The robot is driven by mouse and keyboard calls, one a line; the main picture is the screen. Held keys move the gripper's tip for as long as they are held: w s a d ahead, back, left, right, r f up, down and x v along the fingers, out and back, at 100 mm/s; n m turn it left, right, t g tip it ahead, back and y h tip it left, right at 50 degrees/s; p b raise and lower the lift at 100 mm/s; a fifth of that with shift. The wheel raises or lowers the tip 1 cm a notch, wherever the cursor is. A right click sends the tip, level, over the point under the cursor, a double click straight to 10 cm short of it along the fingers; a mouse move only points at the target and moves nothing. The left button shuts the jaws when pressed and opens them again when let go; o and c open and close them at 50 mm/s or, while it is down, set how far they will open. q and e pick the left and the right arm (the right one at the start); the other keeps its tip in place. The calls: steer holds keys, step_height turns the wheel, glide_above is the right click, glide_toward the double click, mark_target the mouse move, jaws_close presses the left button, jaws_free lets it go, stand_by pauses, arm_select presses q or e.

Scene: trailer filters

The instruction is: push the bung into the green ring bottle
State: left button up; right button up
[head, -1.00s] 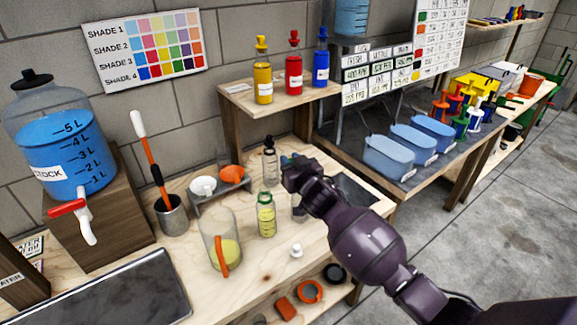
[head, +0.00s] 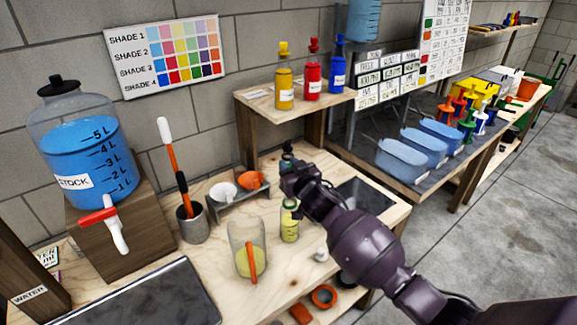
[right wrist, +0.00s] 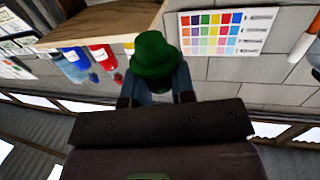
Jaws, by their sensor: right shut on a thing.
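The green ring bottle (head: 289,222) stands upright on the wooden bench in the head view. It holds yellow-green liquid, and its top is close to my right gripper. My right gripper (head: 290,182) is just above and beside the bottle's neck; I cannot tell whether they touch. In the right wrist view, my right gripper (right wrist: 157,95) is shut on a green stopper-like bung (right wrist: 154,55), wide-brimmed with a rounded end. My left gripper is not in view.
A jug (head: 247,255) with an orange handle stands left of the green ring bottle. A small white piece (head: 321,254) lies to its right. A shelf (head: 290,108) with coloured bottles rises behind.

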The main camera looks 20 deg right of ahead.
steer(key=shift+f, duration=1.25)
steer(key=shift+f+b, duration=0.55)
steer(key=shift+f, duration=0.4)
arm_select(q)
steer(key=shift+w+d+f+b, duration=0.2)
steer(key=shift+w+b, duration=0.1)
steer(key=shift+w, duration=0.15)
arm_select(e)
steer(key=shift+f, duration=0.1)
arm_select(q)
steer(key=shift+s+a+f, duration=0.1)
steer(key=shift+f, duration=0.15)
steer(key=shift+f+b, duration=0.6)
steer(key=shift+b, duration=0.1)
arm_select(e)
steer(key=shift+f, duration=1.3)
stand_by(0.4)
steer(key=o, duration=1.5)
steer(key=shift+c, duration=0.2)
